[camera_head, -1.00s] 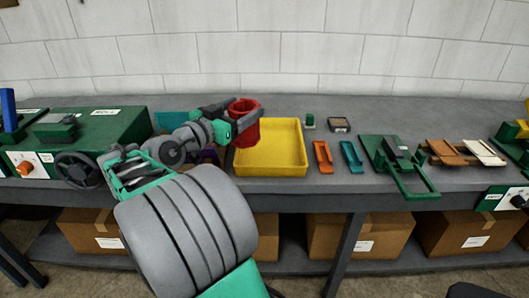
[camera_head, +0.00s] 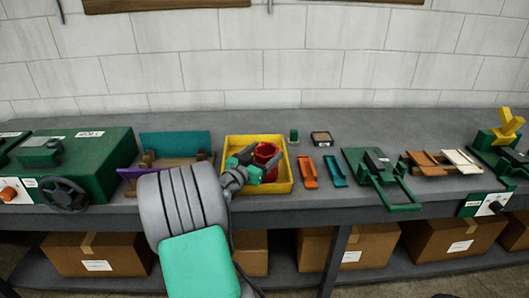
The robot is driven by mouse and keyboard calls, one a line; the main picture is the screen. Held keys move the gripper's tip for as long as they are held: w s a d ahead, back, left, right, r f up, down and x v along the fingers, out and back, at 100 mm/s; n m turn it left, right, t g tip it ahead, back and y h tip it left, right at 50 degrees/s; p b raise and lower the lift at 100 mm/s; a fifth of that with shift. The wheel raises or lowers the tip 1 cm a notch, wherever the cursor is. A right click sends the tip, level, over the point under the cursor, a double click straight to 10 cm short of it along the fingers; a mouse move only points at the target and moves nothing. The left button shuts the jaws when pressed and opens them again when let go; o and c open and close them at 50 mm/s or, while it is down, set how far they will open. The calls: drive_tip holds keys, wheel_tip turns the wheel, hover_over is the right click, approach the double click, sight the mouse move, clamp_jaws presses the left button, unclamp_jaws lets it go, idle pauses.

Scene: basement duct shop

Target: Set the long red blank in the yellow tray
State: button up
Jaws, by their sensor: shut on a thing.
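The red blank (camera_head: 267,151) looks like a short, hollow, upright red tube with an open top. My gripper (camera_head: 260,163) is shut on it and hides part of its side. The yellow tray (camera_head: 283,187) is a shallow, open box on the grey bench, and the red piece stands within its outline, right of the tray's middle. I cannot tell whether its bottom touches the tray floor. My arm covers the tray's front left corner.
Orange (camera_head: 307,172) and teal (camera_head: 335,171) channel pieces lie right of the tray. A green bending tool (camera_head: 380,175) stands further right. A wooden rack with a teal sheet (camera_head: 176,143) and a green machine (camera_head: 95,160) are at left. Bare bench lies behind the tray.

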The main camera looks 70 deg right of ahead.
drive_tip(key=shift+f+b, duration=0.15)
drive_tip(key=shift+b, duration=0.15)
drive_tip(key=o, duration=2)
drive_tip(key=shift+r+p, duration=0.2)
drive_tip(key=shift+p, duration=0.1)
drive_tip(key=shift+w+a+f, duration=0.1)
drive_tip(key=shift+a, duration=0.25)
drive_tip(key=w+a+b, duration=0.1)
drive_tip(key=a+b, duration=0.1)
drive_tip(key=a, duration=0.9)
drive_tip(key=shift+w+a, duration=0.15)
drive_tip(key=shift+w, duration=0.1)
